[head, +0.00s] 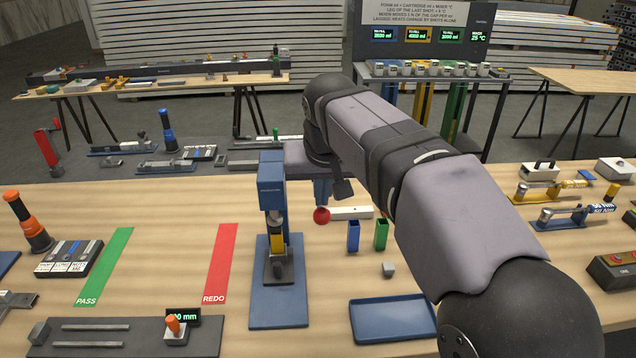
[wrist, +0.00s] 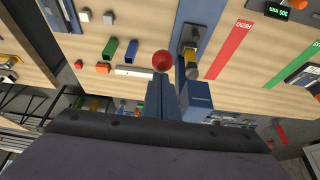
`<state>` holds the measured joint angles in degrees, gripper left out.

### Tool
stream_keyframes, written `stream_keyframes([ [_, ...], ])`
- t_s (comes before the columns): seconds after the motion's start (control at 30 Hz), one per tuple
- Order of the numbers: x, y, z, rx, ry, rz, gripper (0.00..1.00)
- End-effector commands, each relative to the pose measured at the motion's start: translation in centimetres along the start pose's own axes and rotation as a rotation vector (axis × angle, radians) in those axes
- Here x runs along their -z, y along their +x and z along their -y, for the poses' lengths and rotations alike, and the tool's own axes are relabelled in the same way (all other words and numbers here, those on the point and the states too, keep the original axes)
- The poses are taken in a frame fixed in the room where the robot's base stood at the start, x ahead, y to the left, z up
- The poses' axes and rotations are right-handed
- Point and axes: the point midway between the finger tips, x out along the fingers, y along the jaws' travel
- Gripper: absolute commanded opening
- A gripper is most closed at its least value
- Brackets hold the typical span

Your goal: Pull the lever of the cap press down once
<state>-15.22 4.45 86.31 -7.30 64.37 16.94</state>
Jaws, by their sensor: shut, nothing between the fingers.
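The cap press (head: 271,188) is a blue column on a blue base plate, with a yellow-banded cartridge (head: 277,241) standing upright under its head. The press also shows in the wrist view (wrist: 199,97). The red ball knob (head: 321,215) of its lever is to the right of the column. My gripper (head: 322,203) is shut and empty, its blue fingers pointing down just above the knob. In the wrist view the knob (wrist: 162,60) lies just beyond my fingertips (wrist: 161,76); I cannot tell whether they touch. The lever's rod is mostly hidden.
A small blue bin (head: 353,236) and green bin (head: 381,234) stand right of the knob, near a white bar (head: 352,212). A blue tray (head: 392,320) lies in front. The red REDO strip (head: 221,262) and green PASS strip (head: 105,266) lie left of the press.

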Motion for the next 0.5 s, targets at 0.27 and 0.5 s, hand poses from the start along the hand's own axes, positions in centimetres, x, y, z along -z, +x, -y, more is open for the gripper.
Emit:
stream_keyframes([
  [0.27, -0.7, 1.4, 0.0, 0.0, 0.0, 0.002, 0.0],
  [0.5, -1.2, 2.3, 0.0, -0.001, 0.0, 0.003, 0.0],
])
